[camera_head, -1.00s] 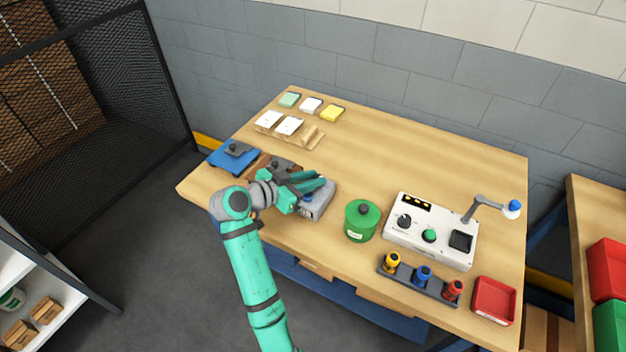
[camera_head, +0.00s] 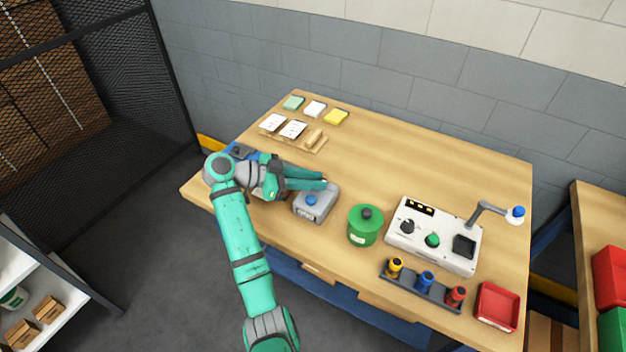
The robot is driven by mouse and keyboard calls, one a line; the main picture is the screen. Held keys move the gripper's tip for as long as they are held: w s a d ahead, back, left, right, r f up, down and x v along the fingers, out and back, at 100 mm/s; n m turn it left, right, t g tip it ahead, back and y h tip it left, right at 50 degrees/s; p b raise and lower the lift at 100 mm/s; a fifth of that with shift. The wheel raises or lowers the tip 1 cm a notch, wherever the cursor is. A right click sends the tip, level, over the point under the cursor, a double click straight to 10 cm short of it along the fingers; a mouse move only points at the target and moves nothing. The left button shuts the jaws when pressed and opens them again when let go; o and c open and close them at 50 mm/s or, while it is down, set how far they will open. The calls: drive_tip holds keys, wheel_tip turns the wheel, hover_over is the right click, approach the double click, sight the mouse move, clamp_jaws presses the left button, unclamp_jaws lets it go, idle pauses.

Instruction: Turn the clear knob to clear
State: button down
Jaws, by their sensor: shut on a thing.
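A white control panel (camera_head: 400,247) stands at the right of the table. It carries a black knob (camera_head: 407,227), a green button (camera_head: 433,240) and a dark square pad (camera_head: 464,246); its lettering is too small to read. A grey box with a blue knob (camera_head: 311,200) stands near the table's front left. My gripper (camera_head: 325,181) is left of the panel, with its teal fingers pointing right just above and behind the grey box. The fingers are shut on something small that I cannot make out. The blue knob shows apart from them.
A green canister (camera_head: 364,227) stands between the grey box and the panel. A rack with yellow, blue and red knobs (camera_head: 424,283) and a red tray (camera_head: 496,306) line the front edge. The table's back middle is clear.

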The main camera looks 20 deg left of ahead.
drive_tip(key=shift+f, duration=0.15)
drive_tip(key=c, duration=1.6)
unclamp_jaws()
drive_tip(key=v, duration=1.1)
drive_tip(key=shift+w, duration=0.1)
